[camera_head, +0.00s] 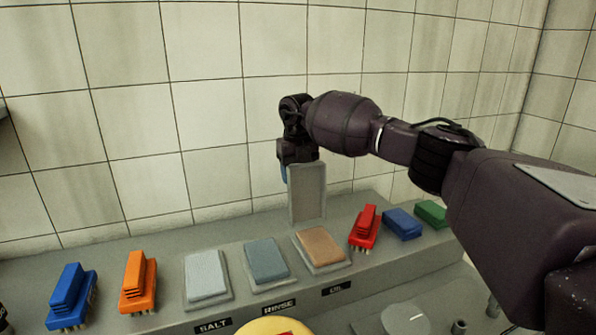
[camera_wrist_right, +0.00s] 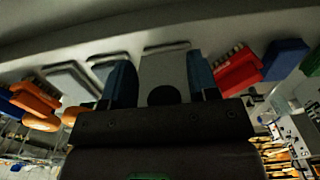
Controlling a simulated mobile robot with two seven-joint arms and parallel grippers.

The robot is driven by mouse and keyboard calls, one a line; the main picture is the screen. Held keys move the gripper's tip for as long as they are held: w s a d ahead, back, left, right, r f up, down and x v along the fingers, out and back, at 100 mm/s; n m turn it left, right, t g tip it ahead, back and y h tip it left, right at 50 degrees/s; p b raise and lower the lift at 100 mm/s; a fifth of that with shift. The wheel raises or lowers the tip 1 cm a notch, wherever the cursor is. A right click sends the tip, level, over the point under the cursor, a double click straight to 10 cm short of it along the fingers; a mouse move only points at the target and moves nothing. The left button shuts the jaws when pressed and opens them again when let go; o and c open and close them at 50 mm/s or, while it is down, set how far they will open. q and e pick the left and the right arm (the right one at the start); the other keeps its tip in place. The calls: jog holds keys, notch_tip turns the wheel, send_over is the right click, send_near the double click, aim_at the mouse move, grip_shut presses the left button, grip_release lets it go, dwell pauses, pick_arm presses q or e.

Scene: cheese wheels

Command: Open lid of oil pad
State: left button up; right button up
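The oil pad (camera_head: 320,246) is a tan pad in a grey frame above the "OIL" label, and it is uncovered. Its grey lid (camera_head: 307,192) stands roughly upright at the pad's back edge. My right gripper (camera_head: 290,172) is at the lid's upper left, partly hidden behind it; one blue finger shows beside the lid's left edge. In the right wrist view the two blue fingers (camera_wrist_right: 163,80) are spread apart, with a pale grey panel (camera_wrist_right: 165,62), seemingly the lid, showing between them. Whether they touch it is unclear. My left gripper is not in view.
The salt pad (camera_head: 206,276) and rinse pad (camera_head: 266,261) lie left of the oil pad. Orange (camera_head: 138,280) and blue (camera_head: 70,296) brushes stand further left. Red (camera_head: 364,228), blue (camera_head: 403,223) and green (camera_head: 431,213) brushes stand right. A tiled wall (camera_head: 205,100) is behind the ledge.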

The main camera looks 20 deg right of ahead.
jog(key=shift+r, duration=5.75)
